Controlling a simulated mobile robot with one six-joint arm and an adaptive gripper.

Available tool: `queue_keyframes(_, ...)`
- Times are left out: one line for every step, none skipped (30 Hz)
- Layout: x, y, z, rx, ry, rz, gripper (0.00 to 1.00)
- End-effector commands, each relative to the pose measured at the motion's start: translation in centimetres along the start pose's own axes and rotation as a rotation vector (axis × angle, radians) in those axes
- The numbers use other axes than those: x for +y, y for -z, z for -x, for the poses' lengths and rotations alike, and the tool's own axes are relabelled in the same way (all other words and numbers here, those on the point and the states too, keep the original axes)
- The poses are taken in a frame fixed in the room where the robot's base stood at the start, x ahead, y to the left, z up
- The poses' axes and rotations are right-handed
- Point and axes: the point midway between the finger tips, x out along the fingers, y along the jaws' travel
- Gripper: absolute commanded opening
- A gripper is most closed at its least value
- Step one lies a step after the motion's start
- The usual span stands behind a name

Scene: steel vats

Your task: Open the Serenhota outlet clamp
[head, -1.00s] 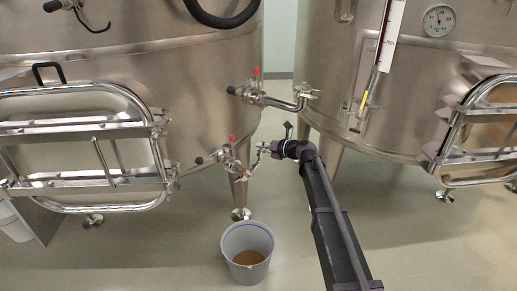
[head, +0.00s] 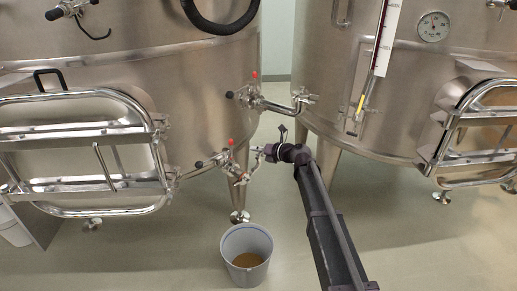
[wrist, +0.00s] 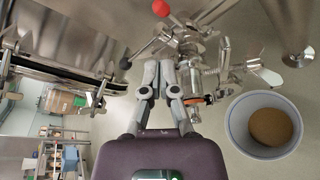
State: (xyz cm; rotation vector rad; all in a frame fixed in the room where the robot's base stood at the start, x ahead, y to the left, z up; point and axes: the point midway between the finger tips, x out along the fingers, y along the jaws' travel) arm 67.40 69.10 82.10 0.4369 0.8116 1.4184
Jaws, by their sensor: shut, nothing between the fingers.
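The left vat's lower outlet (head: 230,165) has a valve with a red tip and a black-ended handle. In the wrist view steel outlet fittings (wrist: 200,72) fill the area ahead and to the right of my gripper, with a wing-shaped part (wrist: 262,72) on the right. I cannot tell which fitting is the Serenhota clamp; no name is readable. My gripper (wrist: 160,70) is shut and empty, its fingertips close to the fittings below the red knob (wrist: 160,8). In the head view my gripper (head: 262,151) is just right of the lower outlet. Whether it touches cannot be told.
A grey bucket (head: 225,262) with brown contents stands on the floor below the outlet. A second valve and bent pipe (head: 280,104) sit above. The right vat (head: 400,110) and the left vat's hatch (head: 75,195) flank the outlet. Floor is open in front.

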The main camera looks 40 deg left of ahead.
Motion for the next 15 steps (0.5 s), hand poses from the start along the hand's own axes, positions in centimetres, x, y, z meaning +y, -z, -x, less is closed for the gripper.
queue_keyframes(1.0,-0.1,0.1,0.000,0.000,0.000,0.00)
queue_keyframes(1.1,0.0,0.2,0.000,0.000,0.000,0.00)
queue_keyframes(0.4,0.5,1.0,-0.001,0.002,-0.001,0.00)
queue_keyframes(0.2,0.7,1.5,-0.001,0.001,-0.001,0.00)
queue_keyframes(0.0,0.8,2.0,-0.001,0.001,-0.001,0.00)
queue_keyframes(-0.2,1.0,2.6,0.000,0.001,-0.001,0.00)
queue_keyframes(-0.4,1.1,3.1,0.000,0.001,-0.001,0.00)
queue_keyframes(-0.6,1.2,3.6,0.000,0.001,0.000,0.00)
queue_keyframes(-0.8,1.4,4.2,0.000,0.001,0.000,0.00)
queue_keyframes(-0.9,1.5,4.7,0.000,0.001,0.000,0.00)
queue_keyframes(-1.1,1.6,5.2,0.000,0.001,0.000,0.00)
queue_keyframes(-1.3,1.7,5.8,0.000,0.001,0.000,0.00)
queue_keyframes(-1.4,1.8,6.2,-0.001,0.001,0.000,0.00)
queue_keyframes(-1.6,1.9,6.6,-0.001,0.001,0.000,0.00)
queue_keyframes(-1.7,2.0,7.1,-0.001,0.001,0.000,0.00)
